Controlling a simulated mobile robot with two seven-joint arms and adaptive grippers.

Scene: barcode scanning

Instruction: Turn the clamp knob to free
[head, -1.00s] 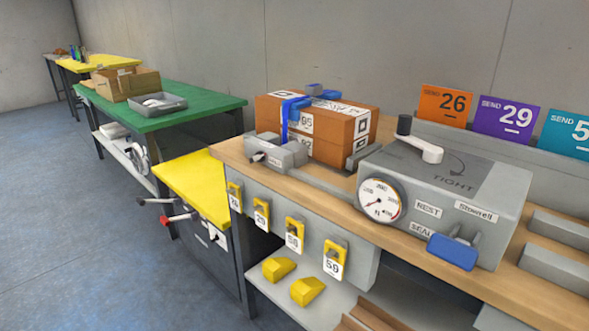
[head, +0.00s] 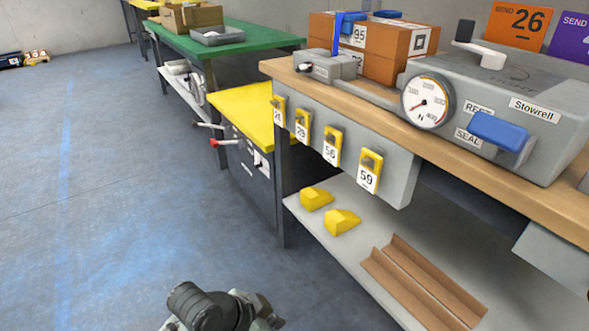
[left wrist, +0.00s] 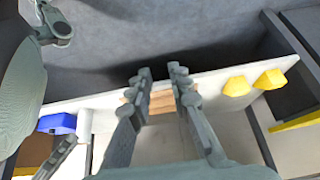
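A grey clamp block (head: 330,66) with a dark knob (head: 305,67) on its front sits on the wooden bench top beside the brown carton (head: 380,48) with a blue strap. I cannot read which way the knob is set. My left gripper (left wrist: 160,75) is open and empty in the left wrist view, with its fingers apart above the lower shelf area. Dark parts of one of my arms (head: 215,308) show at the bottom of the head view, well below the clamp block. My right gripper cannot be made out for certain.
A grey machine (head: 500,95) with a dial (head: 427,101) and blue handle (head: 500,130) stands right of the clamp block. Yellow tags (head: 333,145) hang on the bench front. Yellow blocks (head: 341,222) and brown angle pieces (head: 423,281) lie on the lower shelf (head: 340,262). Open floor lies left.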

